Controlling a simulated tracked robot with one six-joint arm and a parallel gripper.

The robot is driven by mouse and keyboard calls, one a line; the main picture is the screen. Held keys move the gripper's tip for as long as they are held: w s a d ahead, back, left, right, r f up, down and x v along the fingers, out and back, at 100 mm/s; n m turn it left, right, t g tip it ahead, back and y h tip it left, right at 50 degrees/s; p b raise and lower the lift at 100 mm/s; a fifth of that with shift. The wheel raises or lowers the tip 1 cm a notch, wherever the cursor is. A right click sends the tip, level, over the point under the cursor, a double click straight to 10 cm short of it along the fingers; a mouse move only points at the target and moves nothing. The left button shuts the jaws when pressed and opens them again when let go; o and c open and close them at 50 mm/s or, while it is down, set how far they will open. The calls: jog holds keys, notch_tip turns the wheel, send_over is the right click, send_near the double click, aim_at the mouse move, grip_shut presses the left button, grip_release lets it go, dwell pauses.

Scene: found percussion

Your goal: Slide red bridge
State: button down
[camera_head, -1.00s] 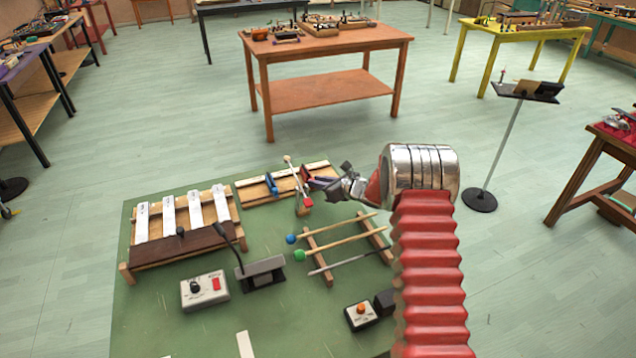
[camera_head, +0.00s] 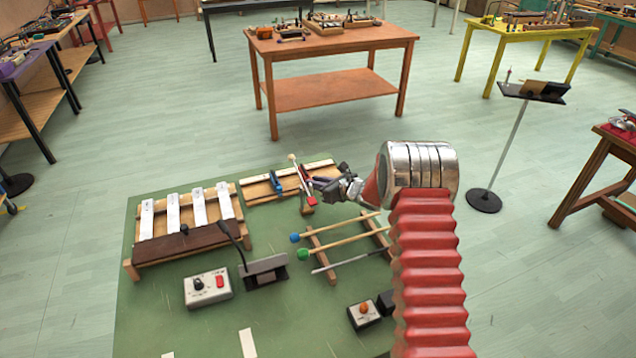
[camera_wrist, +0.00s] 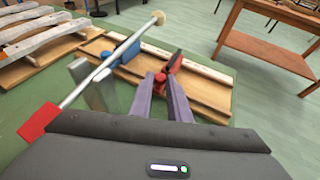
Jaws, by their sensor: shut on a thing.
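The red bridge (camera_wrist: 172,66) stands on a low wooden string board (camera_wrist: 208,95), which also shows in the head view (camera_head: 258,191). My gripper (camera_wrist: 161,82) has its purple fingers shut on the red bridge's near side. In the head view, my gripper (camera_head: 316,183) reaches the board's right part from the right. A blue bridge (camera_wrist: 124,48) stands on the same board to the left of the red one. The fingers hide part of the red bridge.
A thin stick with a pale ball tip (camera_wrist: 158,17) and a red block (camera_wrist: 38,122) crosses over the board, close left of my fingers. A white-barred xylophone (camera_head: 190,225) stands left. Mallets on a rack (camera_head: 335,238) lie nearer. Free floor extends beyond the mat.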

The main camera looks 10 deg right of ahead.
jog(key=c, duration=1.7)
grip_release()
jog(key=shift+a, duration=0.2)
jog(key=shift+s+d+r, duration=0.2)
jog(key=shift+s+d, duration=0.15)
jog(key=shift+s, duration=0.05)
jog(key=v, duration=1.2)
jog(key=shift+s+d, duration=0.25)
jog(key=shift+s, duration=0.05)
